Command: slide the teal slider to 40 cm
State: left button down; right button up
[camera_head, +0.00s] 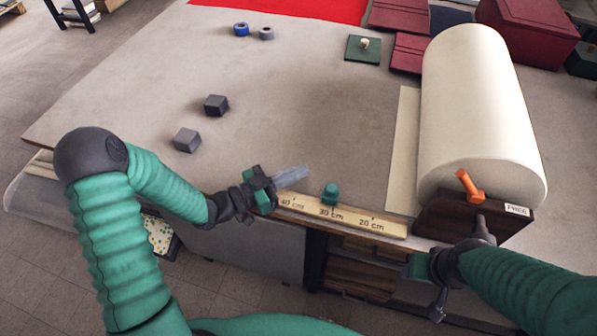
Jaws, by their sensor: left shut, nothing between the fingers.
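The teal slider (331,193) stands on the wooden ruler (388,228) at the table's front edge, by the 30 cm mark. The 40 cm mark lies to its left and the 20 cm mark to its right. My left gripper (298,174) is shut and empty, just left of the slider, above the 40 cm end of the ruler. Its fingers point right and look apart from the slider. My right gripper (438,308) is low at the front right, below the table edge; its fingers are too small and dark to read.
A big cream roll (475,100) rests at the right, with an orange handle (469,186) and a dark wooden block marked FREE before it. Two grey blocks (216,105) (187,140) lie at the left. Tape rolls (241,29) lie further back. The middle tabletop is clear.

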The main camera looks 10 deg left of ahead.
pick_arm(q)
jog(key=shift+d, duration=0.4)
jog(key=shift+d+r, duration=0.1)
jog(key=shift+d, duration=0.4)
jog(key=shift+a, duration=0.55)
jog(key=c, duration=2.1)
grip_release()
jog(key=shift+a, duration=0.15)
jog(key=o, duration=0.5)
jog(key=shift+d, duration=0.2)
jog(key=o, duration=0.4)
jog(key=shift+d, duration=0.25)
jog(key=shift+o, duration=0.2)
pick_arm(e)
jog(key=shift+d+f, duration=0.1)
jog(key=shift+d, duration=0.45)
pick_arm(q)
jog(key=shift+a, duration=0.1)
pick_arm(e)
jog(key=shift+a, duration=0.1)
